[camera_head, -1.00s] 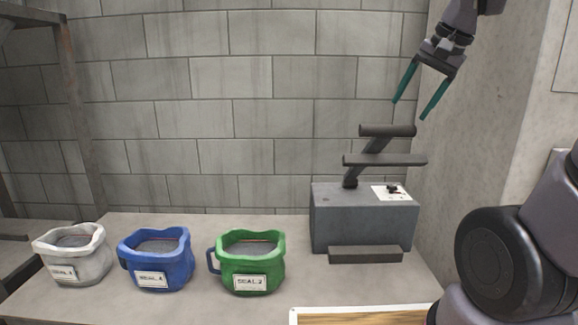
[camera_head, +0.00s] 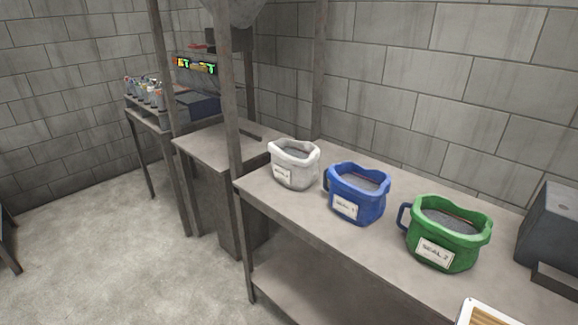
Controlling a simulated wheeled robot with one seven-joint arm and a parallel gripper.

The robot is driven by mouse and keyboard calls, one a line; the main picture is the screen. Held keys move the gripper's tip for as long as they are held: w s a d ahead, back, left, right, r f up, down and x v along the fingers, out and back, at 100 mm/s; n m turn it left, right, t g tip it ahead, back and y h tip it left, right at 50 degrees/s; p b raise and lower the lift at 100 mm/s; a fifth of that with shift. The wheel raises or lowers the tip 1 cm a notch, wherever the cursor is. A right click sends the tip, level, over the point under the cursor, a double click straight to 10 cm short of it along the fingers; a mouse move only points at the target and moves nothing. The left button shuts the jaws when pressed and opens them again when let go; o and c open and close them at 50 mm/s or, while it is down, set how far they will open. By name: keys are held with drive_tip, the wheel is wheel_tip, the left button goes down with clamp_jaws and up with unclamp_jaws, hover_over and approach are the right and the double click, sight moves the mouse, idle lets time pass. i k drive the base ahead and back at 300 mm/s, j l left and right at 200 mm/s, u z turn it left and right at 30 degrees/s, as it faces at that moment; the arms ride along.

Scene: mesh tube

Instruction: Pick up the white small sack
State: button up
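The white small sack (camera_head: 294,166) stands upright and open-topped near the left end of the table (camera_head: 300,206). It has a small label on its front and grey contents inside. A blue sack (camera_head: 359,192) stands to its right, apart from it. My gripper is out of view now, so its distance to the white sack does not show.
A green sack (camera_head: 444,232) stands right of the blue one, with a grey machine (camera_head: 553,232) beyond it. A framed board (camera_head: 492,312) lies at the front right. A metal post (camera_head: 233,110) rises beside the table's left end. Open floor (camera_head: 130,260) is at left.

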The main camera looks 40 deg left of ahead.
sight(294, 164)
drive_tip(key=u, duration=1.75)
drive_tip(key=i+j+u, duration=0.15)
drive_tip(key=i+u, duration=0.2)
drive_tip(key=u, duration=0.15)
